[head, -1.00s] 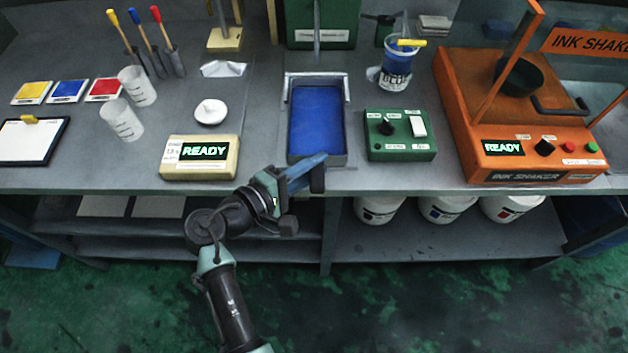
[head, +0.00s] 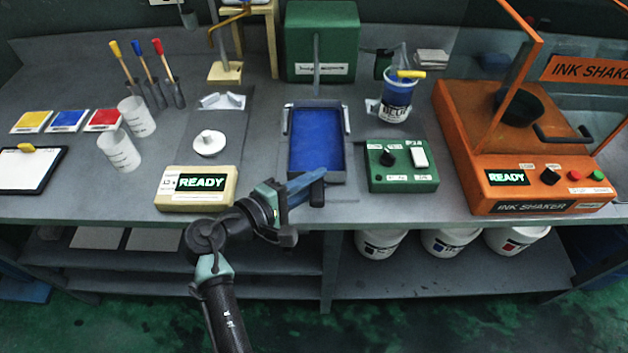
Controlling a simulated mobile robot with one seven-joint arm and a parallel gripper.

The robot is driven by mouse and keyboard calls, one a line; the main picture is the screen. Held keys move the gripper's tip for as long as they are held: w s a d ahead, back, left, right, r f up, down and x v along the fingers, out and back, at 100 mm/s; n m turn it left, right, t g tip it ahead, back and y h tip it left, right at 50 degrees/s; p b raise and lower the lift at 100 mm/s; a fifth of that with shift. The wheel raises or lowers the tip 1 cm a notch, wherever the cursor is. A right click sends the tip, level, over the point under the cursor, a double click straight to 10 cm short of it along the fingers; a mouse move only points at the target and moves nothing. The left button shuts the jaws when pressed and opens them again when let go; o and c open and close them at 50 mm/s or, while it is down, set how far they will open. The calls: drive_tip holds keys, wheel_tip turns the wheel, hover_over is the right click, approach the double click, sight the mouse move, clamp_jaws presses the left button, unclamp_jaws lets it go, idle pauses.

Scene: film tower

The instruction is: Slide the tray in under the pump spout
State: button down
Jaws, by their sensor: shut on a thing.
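The tray (head: 343,160), grey-rimmed with a blue inside, lies flat on the bench. Its far end sits between the pale side arms of a guide (head: 347,118). The pump (head: 322,45) is a green box behind it. Its thin grey spout (head: 317,65) comes down to about the tray's far edge; I cannot tell whether the tip is over the tray. My gripper (head: 316,186) is at the tray's near end, shut on the tray's near edge. The jaws hide the exact contact.
A green control box (head: 400,168) stands close right of the tray. A cream box reading READY (head: 197,188) is at the left, near the front edge. The orange ink shaker (head: 520,150) fills the right side.

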drive_tip(key=c, duration=0.7)
unclamp_jaws()
drive_tip(key=v, duration=1.3)
drive_tip(key=w+d+r+m+t+y+p, duration=0.1)
drive_tip(key=w+r+m+t+y+p, duration=0.15)
drive_tip(key=r, duration=0.85)
drive_tip(key=w+d+r+m+t+y+p, duration=0.1)
drive_tip(key=w+d+r+m+t+y, duration=0.2)
drive_tip(key=r, duration=0.8)
drive_tip(key=w+r+m+t+y+p, duration=0.2)
drive_tip(key=w+r+y, duration=0.15)
drive_tip(key=r, duration=0.65)
drive_tip(key=s+d+r+m+t+p, duration=0.1)
drive_tip(key=s+r+t, duration=0.2)
drive_tip(key=r, duration=0.6)
drive_tip(key=s+d+r+m+t+y+p, duration=0.1)
drive_tip(key=s+d+r+t, duration=0.1)
drive_tip(key=s+r, duration=0.5)
drive_tip(key=s+d+r+m+t+y, duration=0.1)
drive_tip(key=s+r+t, duration=0.3)
drive_tip(key=r, duration=0.7)
drive_tip(key=shift+s+d+r+m+t+p, duration=0.25)
drive_tip(key=shift+s+d+m+p, duration=0.15)
drive_tip(key=shift+s+d+m, duration=0.2)
